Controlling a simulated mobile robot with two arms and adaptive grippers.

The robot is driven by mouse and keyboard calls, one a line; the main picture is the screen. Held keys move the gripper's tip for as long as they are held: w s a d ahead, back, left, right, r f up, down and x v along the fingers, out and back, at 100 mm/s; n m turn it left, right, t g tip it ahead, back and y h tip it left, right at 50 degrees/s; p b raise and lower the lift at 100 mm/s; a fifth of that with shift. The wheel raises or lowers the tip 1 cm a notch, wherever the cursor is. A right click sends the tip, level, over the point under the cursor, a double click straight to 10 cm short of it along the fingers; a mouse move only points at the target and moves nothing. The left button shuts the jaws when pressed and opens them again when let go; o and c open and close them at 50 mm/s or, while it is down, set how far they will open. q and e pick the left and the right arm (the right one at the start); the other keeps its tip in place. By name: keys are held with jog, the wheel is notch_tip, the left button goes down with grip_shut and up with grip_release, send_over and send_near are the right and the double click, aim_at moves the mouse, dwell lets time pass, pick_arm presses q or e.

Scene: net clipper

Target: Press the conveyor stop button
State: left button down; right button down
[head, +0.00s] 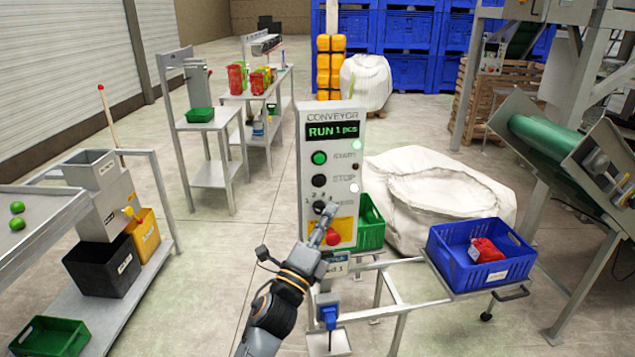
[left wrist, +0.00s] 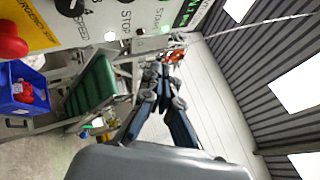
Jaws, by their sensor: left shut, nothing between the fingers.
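The conveyor control panel (head: 329,130) stands upright in the middle of the head view, its display reading "RUN 1 pcs". The black stop button (head: 319,180) sits beside the STOP label, below the green start button (head: 319,158). My left gripper (head: 326,215) is shut and empty. In the head view its tips overlap the panel's lower half, by the speed knob (head: 319,207), below the stop button; contact cannot be told. The left wrist view shows the shut fingers (left wrist: 163,72) and part of the panel (left wrist: 100,27) at upper left. My right gripper is out of view.
A red mushroom button (head: 333,238) on a yellow plate sits low on the panel, near my gripper. A blue crate (head: 470,284) with a red bag stands to the right. A white sack (head: 440,190) lies behind. Open floor lies left of the panel.

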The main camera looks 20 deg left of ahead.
aim_at(319, 192)
pick_arm(q)
jog(key=shift+w, duration=0.1)
jog(key=shift+w+a+b, duration=0.4)
jog(key=shift+w+a, duration=0.3)
jog(key=shift+w, duration=0.55)
jog(key=shift+w+a+b, duration=0.45)
jog(key=shift+w+a, duration=0.25)
jog(key=shift+w, duration=0.6)
jog(key=shift+w+a+b, duration=0.4)
jog(key=shift+w+a, duration=0.3)
jog(key=shift+w, duration=0.55)
jog(key=shift+w+f, duration=0.1)
jog(key=shift+w+a, duration=0.15)
jog(key=shift+w, duration=0.15)
